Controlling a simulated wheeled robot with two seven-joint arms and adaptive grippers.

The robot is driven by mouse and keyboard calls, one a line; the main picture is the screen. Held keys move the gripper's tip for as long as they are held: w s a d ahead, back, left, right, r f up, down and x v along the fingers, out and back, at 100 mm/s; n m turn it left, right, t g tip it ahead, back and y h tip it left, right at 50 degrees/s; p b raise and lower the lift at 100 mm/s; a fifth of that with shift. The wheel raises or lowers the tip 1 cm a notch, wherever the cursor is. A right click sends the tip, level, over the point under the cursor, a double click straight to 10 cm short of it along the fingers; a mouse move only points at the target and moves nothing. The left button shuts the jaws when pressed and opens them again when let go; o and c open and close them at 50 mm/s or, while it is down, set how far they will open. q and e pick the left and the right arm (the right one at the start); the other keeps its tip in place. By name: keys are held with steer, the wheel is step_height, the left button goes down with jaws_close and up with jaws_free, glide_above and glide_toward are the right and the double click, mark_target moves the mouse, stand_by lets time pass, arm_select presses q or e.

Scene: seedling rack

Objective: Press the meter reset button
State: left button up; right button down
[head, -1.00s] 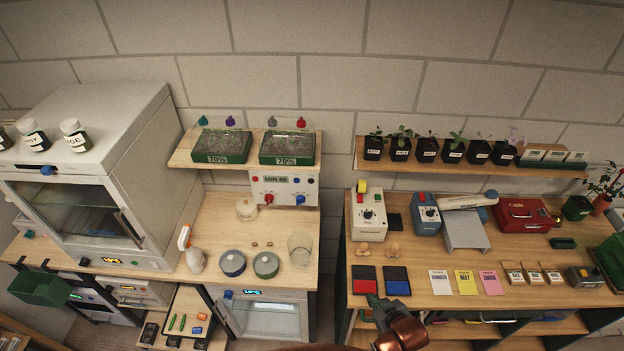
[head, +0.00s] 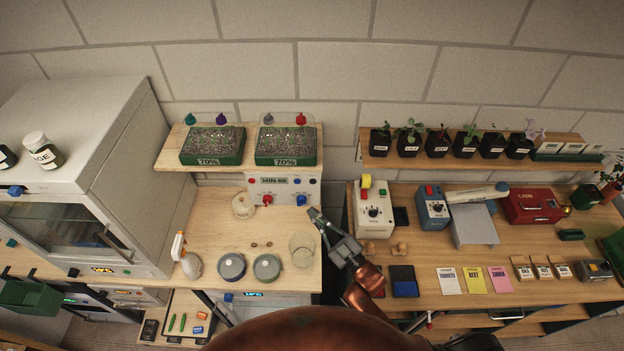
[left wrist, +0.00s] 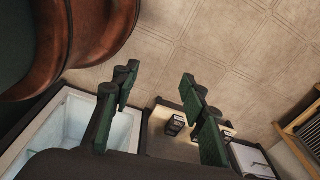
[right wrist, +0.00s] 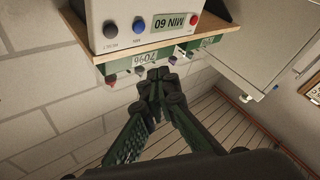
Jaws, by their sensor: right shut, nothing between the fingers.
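A white control box with a "MIN 60" display (head: 274,181) stands on the left bench under the shelf. It has a red knob (head: 267,199), a blue knob (head: 301,199) and small buttons at its upper right. It also shows upside down in the right wrist view (right wrist: 165,24). My right gripper (head: 314,213) is shut and empty, just right of and below the control box. My left gripper (left wrist: 157,78) is open and empty.
A clear glass beaker (head: 302,249) stands just left of my right gripper. The shelf (head: 172,160) with seedling trays overhangs the control box. A gap separates the benches.

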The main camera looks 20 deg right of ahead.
mark_target(313, 182)
arm_select(q)
steer(key=shift+w+f+b, duration=0.15)
steer(key=shift+f+b, duration=0.65)
steer(key=shift+w+f+b, duration=0.15)
steer(key=shift+f+b, duration=0.6)
arm_select(e)
steer(key=shift+w+d, duration=0.4)
steer(key=shift+w, duration=1)
steer(key=shift+w+d, duration=0.45)
steer(key=shift+w, duration=1)
steer(key=shift+w+d, duration=0.4)
steer(key=shift+w, duration=1)
steer(key=shift+w, duration=0.2)
arm_select(q)
steer(key=shift+f, duration=0.1)
arm_select(e)
steer(key=shift+w+d, duration=0.1)
steer(key=shift+w, duration=0.1)
arm_select(q)
steer(key=shift+f, duration=0.15)
arm_select(e)
steer(key=shift+w+d, duration=0.1)
steer(key=shift+w, duration=0.25)
steer(key=shift+s, duration=0.1)
arm_select(q)
steer(key=shift+r, duration=0.4)
arm_select(e)
steer(key=shift+s+a, duration=0.25)
steer(key=shift+s, duration=0.45)
